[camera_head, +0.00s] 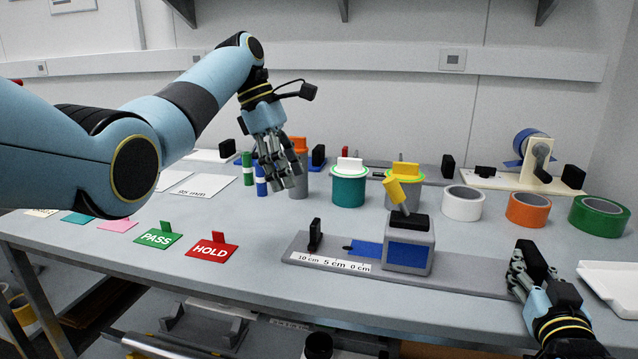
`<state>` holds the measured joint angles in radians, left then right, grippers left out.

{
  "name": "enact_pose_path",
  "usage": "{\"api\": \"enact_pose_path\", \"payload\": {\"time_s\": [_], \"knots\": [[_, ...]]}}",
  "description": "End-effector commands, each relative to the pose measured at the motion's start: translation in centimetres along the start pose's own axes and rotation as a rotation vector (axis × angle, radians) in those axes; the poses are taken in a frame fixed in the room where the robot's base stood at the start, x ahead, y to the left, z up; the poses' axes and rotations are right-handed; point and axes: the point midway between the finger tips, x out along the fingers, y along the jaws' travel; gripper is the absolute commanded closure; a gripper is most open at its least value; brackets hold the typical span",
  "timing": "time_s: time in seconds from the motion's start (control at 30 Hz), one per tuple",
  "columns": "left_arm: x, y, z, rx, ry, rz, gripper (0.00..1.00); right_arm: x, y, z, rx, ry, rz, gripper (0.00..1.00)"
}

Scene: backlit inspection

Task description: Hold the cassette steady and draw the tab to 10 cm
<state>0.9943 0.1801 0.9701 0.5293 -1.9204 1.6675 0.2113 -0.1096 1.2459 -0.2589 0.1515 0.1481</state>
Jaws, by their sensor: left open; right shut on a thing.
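The cassette (407,252) is a grey box with a blue front, standing on a long grey board (460,268). A blue tab (367,249) with a dark tip sticks out of its left side, lying flat above a white scale (333,262) marked 10 cm, 5 cm and 0 cm. My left gripper (280,184) is open and empty, above the table, left of and behind the cassette. My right gripper (527,272) is at the board's right end, apart from the cassette, shut on a black block (534,258); its fingers partly hide the block.
A black post (315,235) stands at the board's left end. Teal (348,188) and grey cups stand behind. Tape rolls (462,203) stand at right. PASS (158,236) and HOLD (207,249) cards lie left.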

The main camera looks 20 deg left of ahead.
Motion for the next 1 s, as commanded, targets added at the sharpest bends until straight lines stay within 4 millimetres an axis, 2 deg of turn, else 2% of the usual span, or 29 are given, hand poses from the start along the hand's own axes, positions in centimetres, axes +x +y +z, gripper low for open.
{"api": "enact_pose_path", "payload": {"time_s": [0.03, 0.3, 0.33, 0.5, 0.83, 1.0], "knots": [[0.0, 0.0, 0.0, 0.0, 0.0, 0.0, 0.42, -0.3, 0.0, 0.8, -0.001, -0.017, 0.0, 1.0], [0.0, 0.0, 0.0, 0.0, 0.0, 0.0, 0.42, -0.3, 0.0, 0.8, 0.0, -0.017, 0.0, 1.0], [0.0, 0.0, 0.0, 0.0, 0.0, 0.0, 0.42, -0.3, 0.0, 0.8, 0.0, -0.017, 0.0, 0.67], [0.0, 0.0, 0.0, 0.0, 0.0, 0.0, 0.42, -0.2, 0.0, 0.5, 0.0, -0.01, 0.0, 0.45], [0.0, 0.0, 0.0, 0.0, 0.0, 0.001, 0.42, -0.4, 0.0, 0.2, 0.001, -0.004, 0.0, 0.44], [0.0, 0.0, 0.0, 0.0, 0.0, 0.0, 0.42, -2.9, 0.0, 0.3, -0.001, -0.005, 0.001, 0.44]]}}
